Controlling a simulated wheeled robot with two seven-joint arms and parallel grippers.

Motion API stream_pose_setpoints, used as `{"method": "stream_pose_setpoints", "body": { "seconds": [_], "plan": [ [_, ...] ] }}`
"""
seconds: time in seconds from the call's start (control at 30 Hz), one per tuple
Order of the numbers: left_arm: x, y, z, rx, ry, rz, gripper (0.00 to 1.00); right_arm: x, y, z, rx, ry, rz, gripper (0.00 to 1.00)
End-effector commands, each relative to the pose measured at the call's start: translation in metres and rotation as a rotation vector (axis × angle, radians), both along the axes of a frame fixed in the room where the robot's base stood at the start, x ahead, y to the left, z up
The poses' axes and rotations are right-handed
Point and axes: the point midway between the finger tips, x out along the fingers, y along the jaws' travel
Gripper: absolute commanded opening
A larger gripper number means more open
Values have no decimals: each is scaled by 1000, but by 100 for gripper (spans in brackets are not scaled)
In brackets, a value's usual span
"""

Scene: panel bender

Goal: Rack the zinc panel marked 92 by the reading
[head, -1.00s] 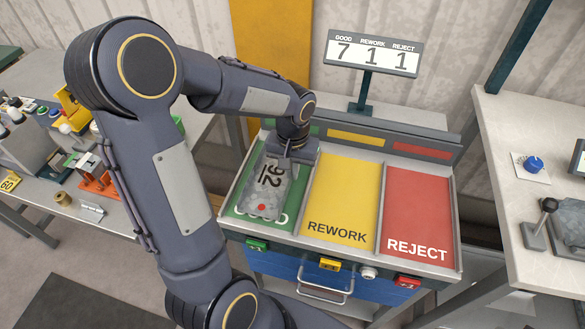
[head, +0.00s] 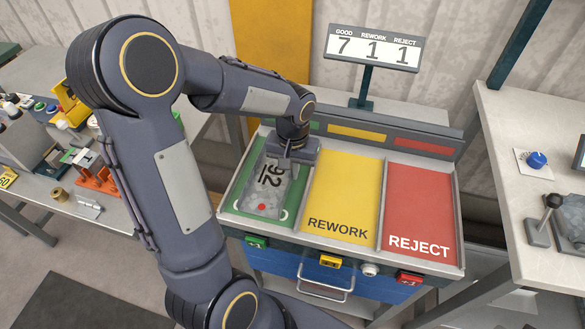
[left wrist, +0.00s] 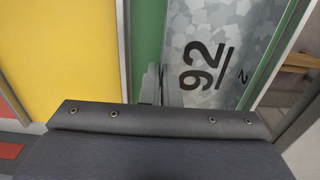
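The grey mottled zinc panel (head: 268,190) marked 92 lies in the green GOOD lane (head: 231,207) of the sorting rack, with a red dot near its front end. Its 92 also shows large in the left wrist view (left wrist: 213,60). My left gripper (head: 287,160) is at the panel's rear part, pointing down. In the left wrist view its fingers (left wrist: 157,88) are close together at the panel's side edge, seemingly pinching it; the contact is partly hidden. The counter sign (head: 373,48) reads GOOD 7, REWORK 1, REJECT 1. My right gripper is out of view.
The yellow REWORK lane (head: 342,195) and red REJECT lane (head: 420,205) are empty, with low dividers between. Benches stand left and right.

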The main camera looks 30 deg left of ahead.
Motion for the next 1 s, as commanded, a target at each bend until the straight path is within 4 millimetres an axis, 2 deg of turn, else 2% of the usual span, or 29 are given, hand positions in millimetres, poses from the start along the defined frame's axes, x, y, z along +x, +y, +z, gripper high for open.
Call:
{"method": "stream_pose_setpoints", "body": {
  "seconds": [0.07,0.3,0.63,1.0],
  "plan": [
    [0,0,0,0,-1,0,0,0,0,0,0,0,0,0],
    [0,0,0,0,0,0,28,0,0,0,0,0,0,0],
    [0,0,6,1,-2,0,28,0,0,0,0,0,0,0],
    [1,-1,64,0,-4,-1,28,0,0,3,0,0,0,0]
  ]
}}
